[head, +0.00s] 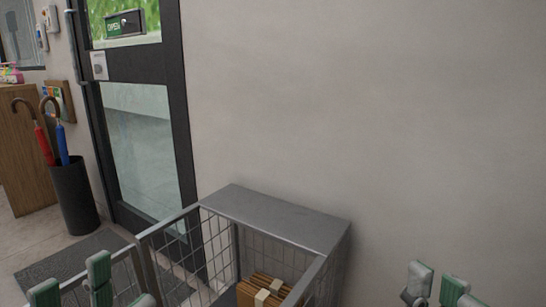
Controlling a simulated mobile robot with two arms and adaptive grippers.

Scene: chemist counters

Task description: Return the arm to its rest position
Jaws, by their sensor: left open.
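My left gripper (72,284) is at the bottom left corner, with its green-padded fingertips apart and nothing seen between them. It is in front of the wire cage cart (268,215), near the cart's left side. My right gripper (436,285) shows only in part at the bottom right, in front of the bare wall. Its green-tipped fingers stand apart, and nothing is seen between them. The lower parts of both grippers are cut off by the picture's bottom edge.
An umbrella stand (74,195) and wooden counter (22,160) are at left. The wall (400,120) at right is bare.

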